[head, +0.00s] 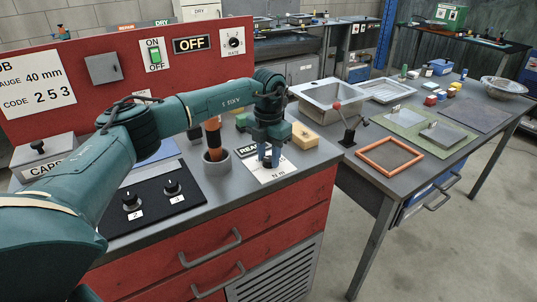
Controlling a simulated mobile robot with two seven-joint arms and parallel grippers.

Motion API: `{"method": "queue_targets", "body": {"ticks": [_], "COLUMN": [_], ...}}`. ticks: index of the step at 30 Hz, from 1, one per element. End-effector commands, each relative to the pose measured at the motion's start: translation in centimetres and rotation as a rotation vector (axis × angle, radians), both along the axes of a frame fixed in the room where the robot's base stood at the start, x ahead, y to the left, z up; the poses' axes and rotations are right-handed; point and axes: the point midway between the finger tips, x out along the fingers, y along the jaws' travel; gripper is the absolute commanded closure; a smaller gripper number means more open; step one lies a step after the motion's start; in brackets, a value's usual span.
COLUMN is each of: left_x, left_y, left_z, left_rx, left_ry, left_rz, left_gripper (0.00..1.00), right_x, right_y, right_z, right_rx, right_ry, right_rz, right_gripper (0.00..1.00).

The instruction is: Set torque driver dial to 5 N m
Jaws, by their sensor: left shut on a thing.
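My left arm reaches across the red cabinet from the left, and its gripper (268,160) points down over a white plate (268,175) marked "N m". The gripper is shut on the dial at that plate; the fingers and wrist hide most of the dial, and its setting cannot be read. An orange and dark handled tool (213,133), probably the torque driver, stands upright in a grey round holder (216,162) just left of the gripper. My right gripper is not in view.
Two black knobs sit on a dark panel (150,203) at the front left. A tan block (304,136) lies right of the gripper. The red back panel (90,70) carries a green switch, an OFF sign and a rate knob (233,41). A table with an orange frame (390,171) stands right.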

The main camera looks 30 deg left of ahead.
Motion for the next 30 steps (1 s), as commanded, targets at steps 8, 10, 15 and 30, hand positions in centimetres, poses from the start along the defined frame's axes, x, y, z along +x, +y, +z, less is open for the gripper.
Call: {"method": "queue_targets", "body": {"ticks": [8, 10, 15, 30], "left_x": [0.1, 0.1, 0.0, 0.1], "left_y": [0.0, 0.0, 0.0, 0.0], "left_z": [0.2, 0.1, 0.1, 5.9], "left_rx": [-0.001, -0.001, 0.0, -0.001], "left_ry": [-0.005, -0.004, -0.002, -0.008], "left_rz": [0.002, 0.002, 0.002, 0.002], "left_gripper": [0.57, 0.51, 0.46, 0.46], "right_x": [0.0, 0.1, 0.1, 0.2], "right_y": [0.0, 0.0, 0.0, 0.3], "right_z": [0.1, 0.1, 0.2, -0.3], "right_rx": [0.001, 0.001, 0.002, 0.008], "right_ry": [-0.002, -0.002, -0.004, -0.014], "right_rz": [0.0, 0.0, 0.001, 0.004], "right_gripper": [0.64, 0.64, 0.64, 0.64]}}
